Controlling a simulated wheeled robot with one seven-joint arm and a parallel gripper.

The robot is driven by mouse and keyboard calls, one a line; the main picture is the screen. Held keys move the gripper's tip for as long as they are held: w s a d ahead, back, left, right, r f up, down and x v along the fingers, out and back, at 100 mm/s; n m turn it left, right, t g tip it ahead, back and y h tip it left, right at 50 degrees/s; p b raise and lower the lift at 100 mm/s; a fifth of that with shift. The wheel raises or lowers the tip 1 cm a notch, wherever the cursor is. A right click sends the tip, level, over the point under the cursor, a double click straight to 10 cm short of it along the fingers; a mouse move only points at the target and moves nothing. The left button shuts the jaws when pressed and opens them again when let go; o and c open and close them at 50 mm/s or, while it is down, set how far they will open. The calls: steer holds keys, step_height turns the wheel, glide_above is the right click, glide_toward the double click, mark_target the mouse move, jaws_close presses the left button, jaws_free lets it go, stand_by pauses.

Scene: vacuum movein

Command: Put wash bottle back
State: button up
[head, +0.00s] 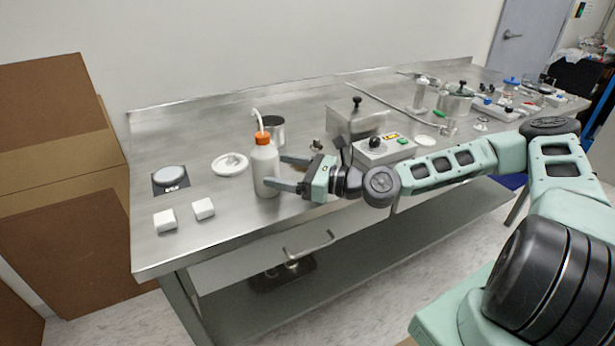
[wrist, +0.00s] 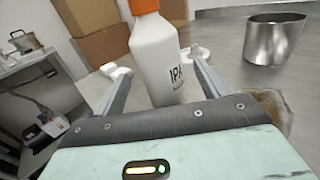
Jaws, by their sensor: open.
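The wash bottle (head: 265,165) is white with an orange cap and a bent white spout. It stands upright on the steel bench, left of the middle in the head view. My gripper (head: 274,172) is open at the bottle's right side, its fingers pointing left at the bottle's body. In the wrist view the bottle (wrist: 158,55) stands between or just beyond the two open fingertips (wrist: 150,72), with part of an "IPA" label showing. I cannot tell whether a finger touches it. The spout is out of the wrist view.
A steel beaker (head: 273,128) stands behind the bottle, and a white dish (head: 230,164) lies to its left. Two white blocks (head: 184,215) and a small scale (head: 170,178) are further left. A steel box (head: 355,122) and a control box (head: 385,150) stand to the right. Bare bench lies in front.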

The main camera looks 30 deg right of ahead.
steer(key=shift+b+v, duration=0.4)
steer(key=shift+v, duration=2.7)
